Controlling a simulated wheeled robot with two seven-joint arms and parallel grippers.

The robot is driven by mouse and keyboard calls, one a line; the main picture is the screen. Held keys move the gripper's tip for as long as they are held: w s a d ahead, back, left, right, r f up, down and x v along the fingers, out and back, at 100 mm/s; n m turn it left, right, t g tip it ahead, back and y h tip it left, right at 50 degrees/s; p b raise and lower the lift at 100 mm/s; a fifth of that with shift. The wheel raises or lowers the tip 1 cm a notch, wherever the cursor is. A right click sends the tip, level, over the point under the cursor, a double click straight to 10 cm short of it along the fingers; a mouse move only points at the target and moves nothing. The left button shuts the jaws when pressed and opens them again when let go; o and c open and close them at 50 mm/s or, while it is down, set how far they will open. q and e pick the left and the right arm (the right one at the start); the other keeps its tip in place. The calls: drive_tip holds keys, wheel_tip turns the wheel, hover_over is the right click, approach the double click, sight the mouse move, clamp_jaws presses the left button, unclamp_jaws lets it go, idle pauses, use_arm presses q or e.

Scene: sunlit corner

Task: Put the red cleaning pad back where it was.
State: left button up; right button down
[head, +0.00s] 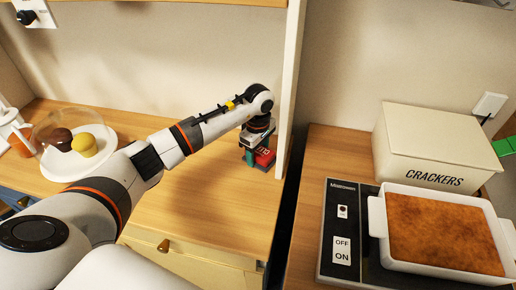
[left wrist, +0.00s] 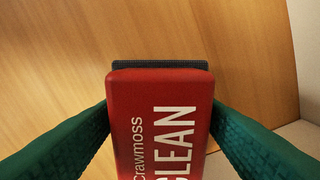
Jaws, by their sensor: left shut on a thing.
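The red cleaning pad (head: 265,158) is at the right end of the left wooden counter, close to the white upright panel. My left gripper (head: 256,160) is around it with its green fingers, shut on it. In the left wrist view the red pad (left wrist: 160,120) shows white lettering reading "CLEAN" and a dark grey layer at its far edge. The green fingers (left wrist: 160,140) are on either side of it. Whether the pad touches the counter is hard to tell. My right gripper is not in view.
A white panel (head: 290,80) stands just right of the pad. A plate with cupcakes under a clear dome (head: 58,122) is at the left. Across a dark gap are a cracker box (head: 430,145), a baking dish (head: 378,215) and a switch panel (head: 338,250). The middle counter (head: 200,200) is clear.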

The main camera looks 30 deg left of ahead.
use_arm(q)
drive_tip(key=shift+f, duration=0.15)
drive_tip(key=o, duration=0.9)
drive_tip(key=shift+w, duration=0.1)
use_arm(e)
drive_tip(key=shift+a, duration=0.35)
use_arm(q)
drive_tip(key=shift+r, duration=0.3)
wheel_tip(320, 180, up, 11)
drive_tip(key=b, duration=0.2)
drive_tip(key=shift+f+b, duration=0.2)
drive_tip(key=shift+b, duration=0.2)
drive_tip(key=shift+r, duration=0.55)
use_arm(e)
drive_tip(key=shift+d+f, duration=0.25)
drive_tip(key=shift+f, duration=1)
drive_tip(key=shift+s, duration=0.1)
